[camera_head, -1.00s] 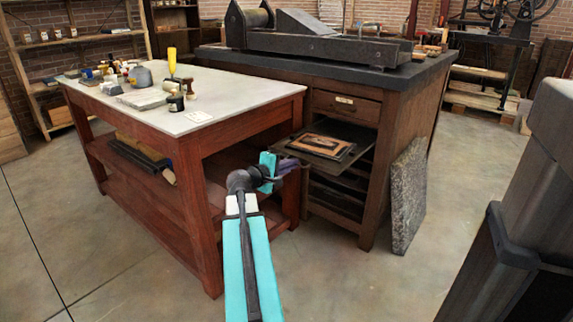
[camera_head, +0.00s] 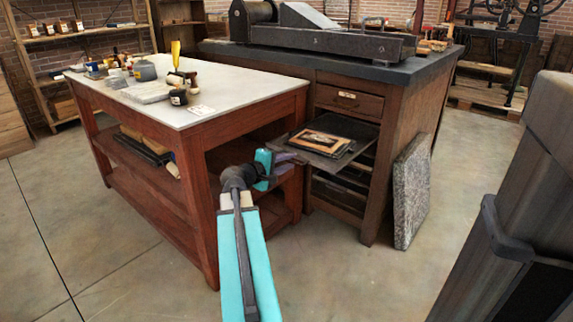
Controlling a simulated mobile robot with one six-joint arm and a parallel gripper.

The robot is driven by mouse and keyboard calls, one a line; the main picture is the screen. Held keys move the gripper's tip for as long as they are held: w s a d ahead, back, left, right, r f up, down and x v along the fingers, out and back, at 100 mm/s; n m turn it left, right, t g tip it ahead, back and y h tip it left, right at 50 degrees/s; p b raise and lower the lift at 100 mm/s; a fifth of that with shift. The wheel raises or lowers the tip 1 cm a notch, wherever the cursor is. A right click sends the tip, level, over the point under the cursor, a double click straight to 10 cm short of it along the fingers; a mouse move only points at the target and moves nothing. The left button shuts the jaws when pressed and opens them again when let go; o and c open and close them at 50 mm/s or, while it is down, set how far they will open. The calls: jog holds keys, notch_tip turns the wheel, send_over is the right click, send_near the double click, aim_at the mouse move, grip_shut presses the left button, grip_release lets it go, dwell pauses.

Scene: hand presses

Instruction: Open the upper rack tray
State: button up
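The upper rack tray (camera_head: 355,155) is a dark flat shelf sticking out of the wooden cabinet (camera_head: 405,125), below its drawer. A framed brown print (camera_head: 320,144) lies on the tray. My gripper (camera_head: 292,161), with dark purple fingers, is at the tray's near left corner, at about the tray's height. The fingertips are small and partly merge with the tray edge, so I cannot tell whether they touch or grip it. Further dark trays (camera_head: 338,195) sit inside the rack below.
A red wooden table (camera_head: 255,98) with bottles and tools stands close to the left of my arm. A stone slab (camera_head: 411,192) leans on the cabinet's right side. A heavy press (camera_head: 330,40) sits on top. The floor in front is open.

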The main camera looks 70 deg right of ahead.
jog(key=b+v, duration=0.8)
jog(key=v, duration=0.5)
jog(key=shift+a+b, duration=0.3)
jog(key=shift+b, duration=0.1)
dwell(1.0)
jog(key=shift+w+r, duration=0.15)
jog(key=shift+w, duration=0.05)
dwell(0.4)
